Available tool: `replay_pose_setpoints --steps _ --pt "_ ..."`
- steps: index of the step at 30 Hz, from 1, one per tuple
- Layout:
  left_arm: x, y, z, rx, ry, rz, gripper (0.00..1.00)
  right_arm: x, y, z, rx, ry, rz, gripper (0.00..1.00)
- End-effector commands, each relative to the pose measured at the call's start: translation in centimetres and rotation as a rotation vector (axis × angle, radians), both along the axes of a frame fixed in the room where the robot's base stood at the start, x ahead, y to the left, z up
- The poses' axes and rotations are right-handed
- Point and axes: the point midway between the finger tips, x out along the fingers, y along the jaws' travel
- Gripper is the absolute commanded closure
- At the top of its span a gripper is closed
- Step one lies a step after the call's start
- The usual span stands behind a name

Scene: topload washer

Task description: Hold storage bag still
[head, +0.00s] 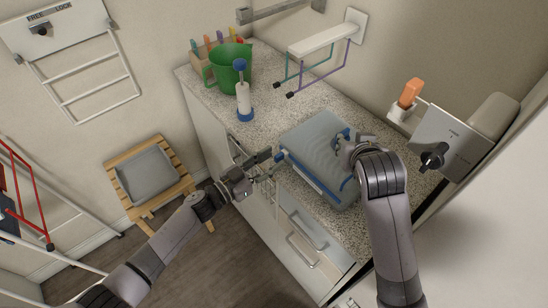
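The storage bag (318,148) is a grey-blue, box-like soft bag with blue trim. It lies on the speckled countertop toward its right part, with its near left edge close to the counter's front edge. My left gripper (272,162) is at the bag's left edge, by a blue tab there. Its fingers are small and I cannot tell whether they grip the tab. My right gripper (343,138) is over the bag's upper right part, beside a blue strap or handle. My wrist partly hides its fingers and the right side of the bag.
A green bucket (231,68), a white and blue pump-like item (243,96) and a holder with coloured handles (203,50) stand at the counter's far left. A wall panel with a black knob (433,156) and an orange-handled item (410,93) are at right. A wooden stool (176,174) stands left.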

Motion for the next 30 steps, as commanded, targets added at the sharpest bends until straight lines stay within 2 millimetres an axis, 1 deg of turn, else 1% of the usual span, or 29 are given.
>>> replay_pose_setpoints --steps 1,6,15,30 --pt "0.42 -0.50 0.03 -0.001 -0.001 0.000 0.65 0.00 0.00 0.00 0.000 0.000 0.000 0.67" --pt "1.06 -1.24 0.02 0.000 0.000 0.000 0.65 0.00 0.00 0.00 0.000 0.000 0.000 0.67" --pt "1.11 -1.32 0.00 0.001 0.001 0.000 0.66 0.00 0.01 0.00 0.000 0.000 0.000 0.67" --pt "1.10 -1.29 -0.02 0.001 0.001 0.000 0.99 0.00 0.00 0.00 0.000 0.000 0.000 0.67"
